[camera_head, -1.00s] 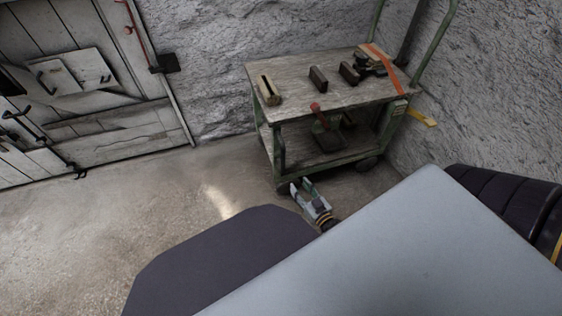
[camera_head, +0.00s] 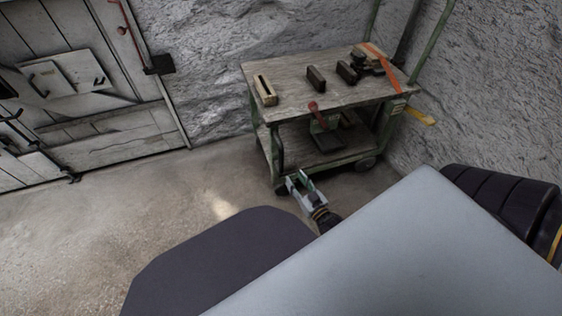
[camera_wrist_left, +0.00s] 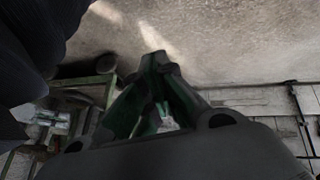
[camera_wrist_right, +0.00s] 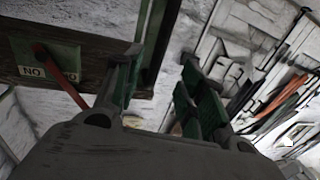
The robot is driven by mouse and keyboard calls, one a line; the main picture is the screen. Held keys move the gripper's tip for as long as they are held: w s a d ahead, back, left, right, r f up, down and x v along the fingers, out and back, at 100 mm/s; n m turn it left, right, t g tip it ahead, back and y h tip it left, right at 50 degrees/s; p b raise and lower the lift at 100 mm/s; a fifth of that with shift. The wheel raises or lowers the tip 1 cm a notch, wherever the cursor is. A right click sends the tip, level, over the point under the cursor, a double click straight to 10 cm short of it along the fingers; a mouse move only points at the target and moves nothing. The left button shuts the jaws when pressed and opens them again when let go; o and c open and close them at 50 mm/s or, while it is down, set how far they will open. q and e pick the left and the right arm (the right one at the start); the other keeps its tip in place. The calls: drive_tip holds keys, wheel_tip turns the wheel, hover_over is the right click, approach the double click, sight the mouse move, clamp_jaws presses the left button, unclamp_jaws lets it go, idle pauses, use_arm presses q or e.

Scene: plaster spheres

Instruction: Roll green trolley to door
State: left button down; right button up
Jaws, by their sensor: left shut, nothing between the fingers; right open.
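The green trolley (camera_head: 262,140) stands against the rough wall, with a worn wooden top and green metal frame. Its upright green handle bars rise at its right end. The plank door (camera_head: 105,130) is at the far left, shut. My right gripper (camera_head: 297,178) is open and empty, low in front of the trolley's near left leg; I cannot tell whether it touches. In the right wrist view its open fingers (camera_wrist_right: 158,75) are beside the trolley's edge (camera_wrist_right: 85,65). My left gripper (camera_wrist_left: 156,60) is shut and empty in the left wrist view, and is not made out in the head view.
The concrete floor (camera_head: 130,205) between trolley and door is clear.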

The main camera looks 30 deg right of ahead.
sight(282, 162)
drive_tip(key=w+b, duration=0.2)
drive_tip(key=w, duration=0.4)
drive_tip(key=shift+w+d, duration=0.15)
drive_tip(key=shift+w, duration=0.1)
use_arm(q)
wheel_tip(282, 162, down, 6)
drive_tip(key=d+b, duration=0.1)
drive_tip(key=b, duration=0.1)
drive_tip(key=shift+w+t+h, duration=0.15)
drive_tip(key=shift+t+h, duration=0.25)
use_arm(e)
drive_tip(key=shift+w+d, duration=0.1)
drive_tip(key=shift+w, duration=2.65)
clamp_jaws()
